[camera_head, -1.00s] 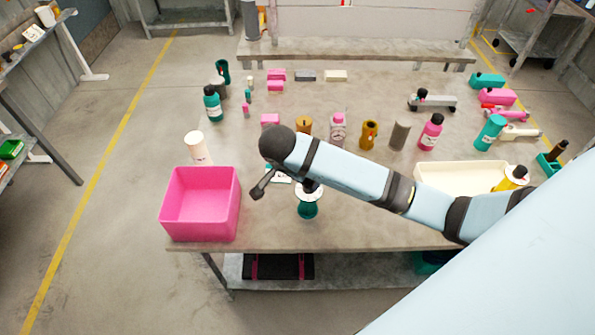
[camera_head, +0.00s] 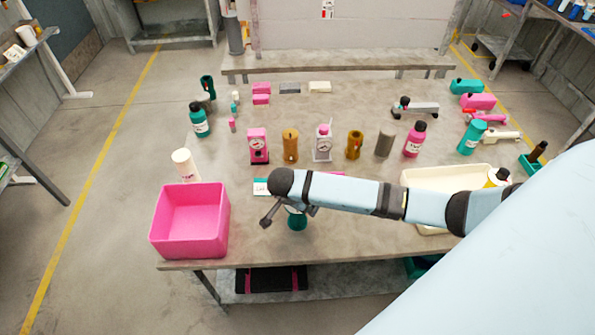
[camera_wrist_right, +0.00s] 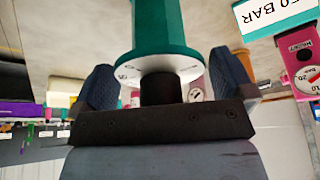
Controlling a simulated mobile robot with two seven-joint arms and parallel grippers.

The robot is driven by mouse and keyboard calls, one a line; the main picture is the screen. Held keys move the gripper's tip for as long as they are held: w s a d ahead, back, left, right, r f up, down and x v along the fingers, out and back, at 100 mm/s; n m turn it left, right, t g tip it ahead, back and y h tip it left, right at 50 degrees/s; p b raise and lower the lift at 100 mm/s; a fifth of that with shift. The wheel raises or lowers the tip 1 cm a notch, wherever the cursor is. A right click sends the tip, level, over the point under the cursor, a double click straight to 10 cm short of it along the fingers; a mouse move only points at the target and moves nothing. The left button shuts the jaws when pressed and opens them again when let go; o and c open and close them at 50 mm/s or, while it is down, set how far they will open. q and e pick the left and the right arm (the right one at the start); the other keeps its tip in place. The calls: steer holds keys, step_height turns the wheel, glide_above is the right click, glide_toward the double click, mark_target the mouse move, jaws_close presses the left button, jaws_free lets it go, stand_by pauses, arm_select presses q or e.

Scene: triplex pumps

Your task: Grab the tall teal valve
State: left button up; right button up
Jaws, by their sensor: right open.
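A teal valve (camera_head: 297,221) stands on the table near the front edge, right of the pink bin. In the right wrist view it shows as a faceted teal body (camera_wrist_right: 160,25) with a white marked disc (camera_wrist_right: 158,66) and a dark neck (camera_wrist_right: 160,90). My right gripper (camera_head: 290,208) is over it, hiding its top in the head view. In the right wrist view the two fingers of my right gripper (camera_wrist_right: 167,75) stand apart on either side of the disc and neck, with a gap on each side. My left gripper is not in view.
A pink bin (camera_head: 215,247) is left of the valve, a white cylinder (camera_head: 184,164) behind it. A teal-edged card (camera_head: 261,187) and a pink gauge block (camera_head: 258,147) are close behind. A cream tray (camera_head: 412,178) is to the right. Bottles and cylinders stand further back.

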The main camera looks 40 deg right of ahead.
steer(key=c, duration=1.2)
steer(key=shift+c, duration=0.8)
steer(key=shift+r, duration=0.15)
